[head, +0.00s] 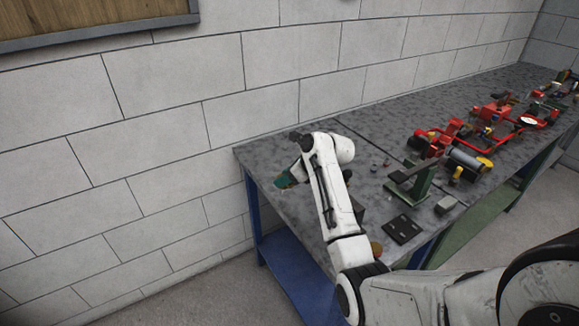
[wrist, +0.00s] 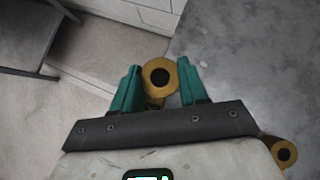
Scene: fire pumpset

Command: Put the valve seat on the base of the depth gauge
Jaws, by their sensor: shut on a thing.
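My gripper (wrist: 159,66) has teal fingers, closed on a brass ring-shaped part (wrist: 160,77) with a dark round hole, seemingly the valve seat. In the head view, my gripper (head: 286,181) is at the table's left end, and the held part cannot be made out there. A green stand with a dark, flat arm (head: 415,183) stands on the table to the right of my arm. It may be the depth gauge, but I cannot tell for sure. Its base is partly visible, well apart from my gripper.
Another brass ring (wrist: 283,152) shows beside my gripper in the wrist view. A black plate (head: 403,229) and a grey block (head: 445,205) lie near the table's front edge. A red pump assembly (head: 490,115) fills the table farther right. Bare tabletop (head: 270,158) lies around my gripper.

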